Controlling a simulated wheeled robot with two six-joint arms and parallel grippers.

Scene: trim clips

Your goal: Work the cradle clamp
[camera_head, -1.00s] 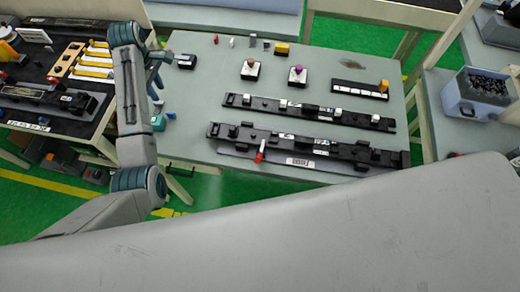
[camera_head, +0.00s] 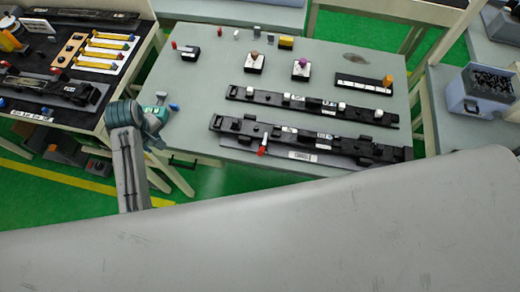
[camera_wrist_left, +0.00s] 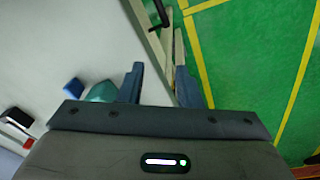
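A long black cradle (camera_head: 340,147) lies along the near edge of the grey table. A small clamp lever with a red end (camera_head: 262,151) stands out at its near side, left of a barcode label. Whether the clamp is open or closed is too small to tell. My left arm hangs off the table's left edge, and its gripper is mostly hidden behind the arm in the head view. In the left wrist view my left gripper (camera_wrist_left: 159,72) has its two fingers apart with nothing between them, over the table's edge and green floor. My right gripper is not in view.
A second black rail (camera_head: 310,105) lies behind the cradle. A teal object (camera_wrist_left: 102,92) and a blue block (camera_wrist_left: 73,87) lie beside the left gripper. Two small knobbed boxes, a black strip (camera_head: 362,84) and small blocks stand farther back.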

